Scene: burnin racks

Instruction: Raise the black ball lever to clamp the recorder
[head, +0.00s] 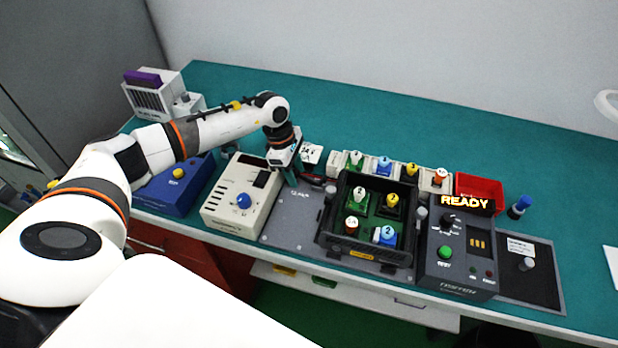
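My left gripper (291,176) points down over the left part of a grey plate (283,226) marked with a small label like "CLAMP". Its fingertips are small and partly hidden, so I cannot tell whether they are open or shut. I cannot make out the black ball lever clearly; dark and red parts show just right of the fingers. A black open box (362,256) sits on the plate, holding several numbered coloured pieces on a green inside. Which item is the recorder is not clear. My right gripper is not in view.
A cream unit (229,217) with a blue knob and a blue unit (172,192) stand left. A tester (452,268) showing "READY" is right of the box. Several numbered pieces and a red bin (479,184) line the back. The rear of the green bench (400,125) is clear.

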